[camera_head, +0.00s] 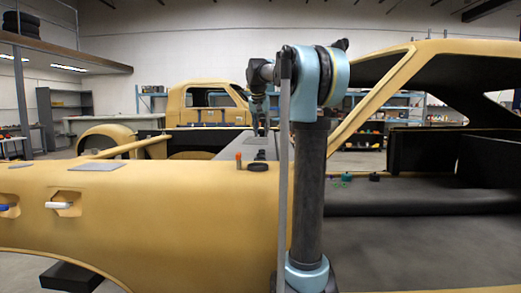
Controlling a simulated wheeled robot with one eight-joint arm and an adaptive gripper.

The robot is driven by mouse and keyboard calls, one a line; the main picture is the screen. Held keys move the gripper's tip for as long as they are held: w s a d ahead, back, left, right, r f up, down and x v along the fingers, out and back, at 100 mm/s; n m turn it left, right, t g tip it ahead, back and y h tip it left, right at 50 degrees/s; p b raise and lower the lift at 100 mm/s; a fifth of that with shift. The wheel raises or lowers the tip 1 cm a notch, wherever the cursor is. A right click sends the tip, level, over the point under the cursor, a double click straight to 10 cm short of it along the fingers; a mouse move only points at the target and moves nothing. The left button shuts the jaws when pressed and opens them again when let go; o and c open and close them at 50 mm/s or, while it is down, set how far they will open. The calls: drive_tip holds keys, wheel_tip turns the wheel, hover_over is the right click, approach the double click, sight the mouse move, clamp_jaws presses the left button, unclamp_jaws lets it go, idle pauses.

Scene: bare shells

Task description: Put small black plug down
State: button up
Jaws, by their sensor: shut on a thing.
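My gripper (261,131) points down over the grey surface (262,151) behind the near yellow shell, partly behind my own arm. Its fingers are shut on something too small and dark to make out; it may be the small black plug. Whether it touches the surface below, I cannot tell. A low black round piece (257,167) lies on the near yellow shell (190,185), and a small black piece (374,177) lies on the dark ledge to the right. I cannot tell whether either is a plug.
An orange-topped piece (238,161) stands beside the black round piece. A flat grey plate (97,165) and a white-handled thing (60,205) are on the shell's left. Green pieces (346,177) lie on the dark ledge. Another yellow vehicle shell (207,102) stands behind.

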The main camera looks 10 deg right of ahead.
wheel_tip(320, 180, down, 6)
drive_tip(key=shift+f, duration=0.3)
drive_tip(key=shift+c, duration=0.9)
drive_tip(key=o, duration=1.1)
drive_tip(key=shift+f, duration=0.1)
drive_tip(key=shift+c, duration=0.2)
drive_tip(key=shift+o, duration=0.3)
drive_tip(key=v, duration=1.2)
drive_tip(key=shift+s+a, duration=0.1)
